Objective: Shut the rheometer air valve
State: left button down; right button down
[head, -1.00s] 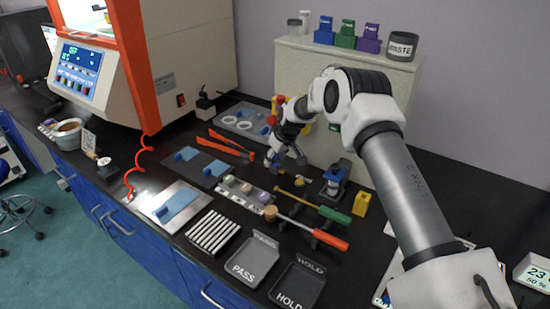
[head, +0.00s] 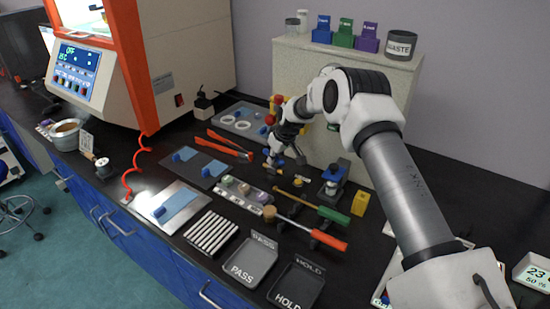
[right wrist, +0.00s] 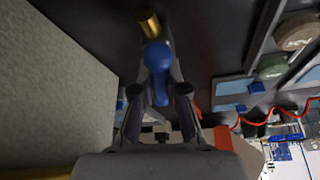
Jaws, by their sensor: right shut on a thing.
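The air valve shows in the right wrist view as a blue lever handle (right wrist: 157,62) with a brass fitting (right wrist: 150,25) beyond it. My right gripper (right wrist: 157,98) has its two fingers closed on the blue handle, one on each side. In the head view my right gripper (head: 286,160) is low over the black bench, in front of the beige cabinet. There the handle is mostly hidden by the fingers, and a small brass part (head: 290,181) shows just below them. The rheometer (head: 185,55) stands at the left, its display (head: 78,58) reading OFF. My left gripper is not in view.
The beige cabinet (head: 330,95) stands close behind the gripper. Orange-handled tongs (head: 225,143) lie to its left. A sample strip (head: 240,190), screwdrivers (head: 320,207) and a blue-topped device (head: 334,178) are close in front and right. PASS (head: 240,275) and HOLD trays lie nearer.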

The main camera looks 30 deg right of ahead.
jog(key=shift+s+a+f, duration=0.1)
jog(key=shift+a+f, duration=0.05)
dwell(0.4)
jog(key=c, duration=1.5)
grip_release()
jog(key=o, duration=0.9)
jog(key=shift+a, duration=0.25)
jog(key=shift+d, duration=0.1)
jog(key=shift+d, duration=0.1)
jog(key=shift+r, duration=0.3)
jog(key=v, duration=1.1)
jog(key=shift+r, duration=0.35)
